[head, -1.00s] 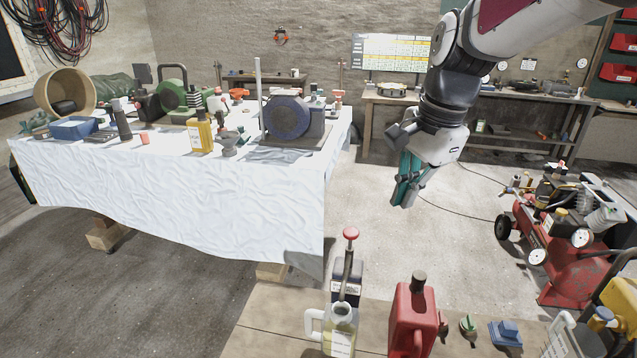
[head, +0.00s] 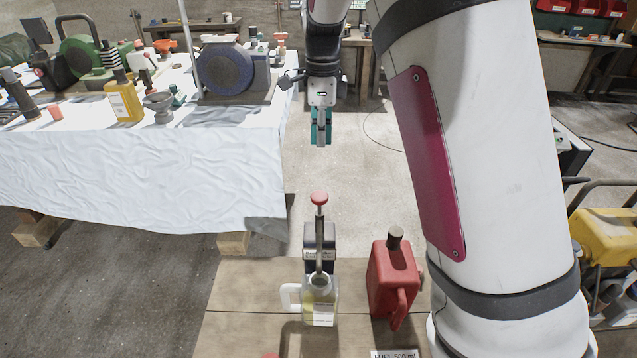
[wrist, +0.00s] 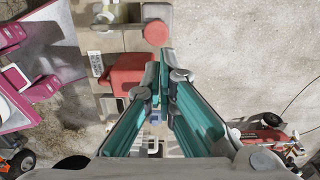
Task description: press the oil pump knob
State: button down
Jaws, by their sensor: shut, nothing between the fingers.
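The oil pump knob (head: 319,198) is a round red cap on a thin grey rod. In the head view my gripper (head: 321,143) points down, above and apart from the knob. Its teal fingers are shut and empty. In the wrist view a round red disc (wrist: 156,33), which looks like the knob, lies beyond the tips of my gripper (wrist: 164,58). I cannot tell the exact gap in depth.
The white-clothed table (head: 150,190) with tools and a grinder (head: 232,70) is at left. Open floor lies behind the bench.

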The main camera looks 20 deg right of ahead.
aim_at(321, 194)
notch_tip(321, 194, down, 14)
jog(key=shift+a+p, duration=0.1)
jog(key=shift+p, duration=0.2)
dwell(0.3)
notch_tip(321, 194, down, 5)
jog(key=shift+f+b, duration=0.15)
jog(key=shift+b, duration=0.65)
jog(key=shift+s, duration=0.1)
